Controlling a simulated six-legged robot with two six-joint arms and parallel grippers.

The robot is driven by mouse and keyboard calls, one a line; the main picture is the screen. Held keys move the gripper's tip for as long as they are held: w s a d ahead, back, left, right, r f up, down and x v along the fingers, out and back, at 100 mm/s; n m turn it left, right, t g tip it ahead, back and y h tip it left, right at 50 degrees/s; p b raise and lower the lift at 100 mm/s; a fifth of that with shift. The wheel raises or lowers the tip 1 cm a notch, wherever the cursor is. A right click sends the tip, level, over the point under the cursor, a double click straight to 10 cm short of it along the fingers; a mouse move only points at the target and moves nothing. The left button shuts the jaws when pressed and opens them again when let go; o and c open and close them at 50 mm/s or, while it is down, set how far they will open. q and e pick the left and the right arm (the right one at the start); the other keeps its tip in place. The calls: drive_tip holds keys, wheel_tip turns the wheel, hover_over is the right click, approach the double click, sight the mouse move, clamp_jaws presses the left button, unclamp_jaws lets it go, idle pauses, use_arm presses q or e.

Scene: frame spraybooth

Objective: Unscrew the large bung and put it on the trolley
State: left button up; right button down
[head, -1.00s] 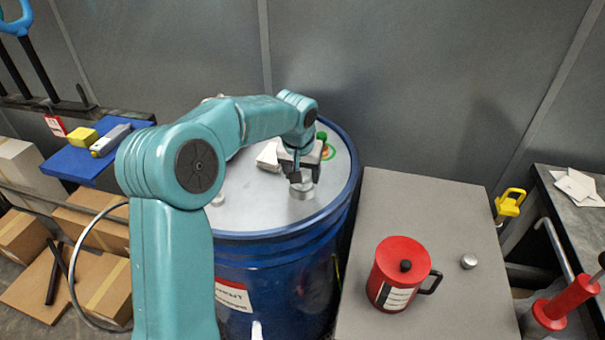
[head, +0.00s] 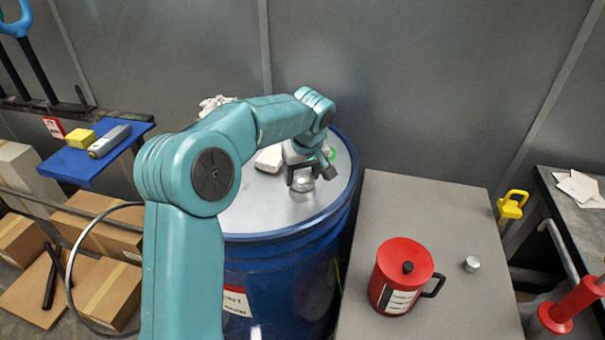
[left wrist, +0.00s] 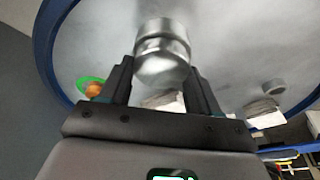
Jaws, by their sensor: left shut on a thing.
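The large bung (head: 303,184) is a silver metal cylinder at the right part of the blue drum's grey lid (head: 262,208). My left gripper (head: 304,178) is over the lid and shut on the bung. In the left wrist view the bung (left wrist: 162,52) sits between the two dark fingers, against the lid (left wrist: 225,45). I cannot tell whether it is clear of its hole. The trolley (head: 440,220) is a flat grey top right of the drum. My right gripper is not in view.
A red lidded can (head: 400,275) and a small silver cap (head: 472,264) stand on the trolley; its far part is clear. A white block (head: 269,158) lies on the lid.

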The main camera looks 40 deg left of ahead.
use_arm(q)
drive_tip(key=shift+n+g, duration=0.3)
drive_tip(key=shift+n, duration=0.9)
drive_tip(key=n+g+p, duration=0.1)
drive_tip(key=n, duration=0.3)
drive_tip(key=shift+n, duration=0.3)
drive_tip(key=o, duration=0.7)
drive_tip(key=shift+s, duration=0.1)
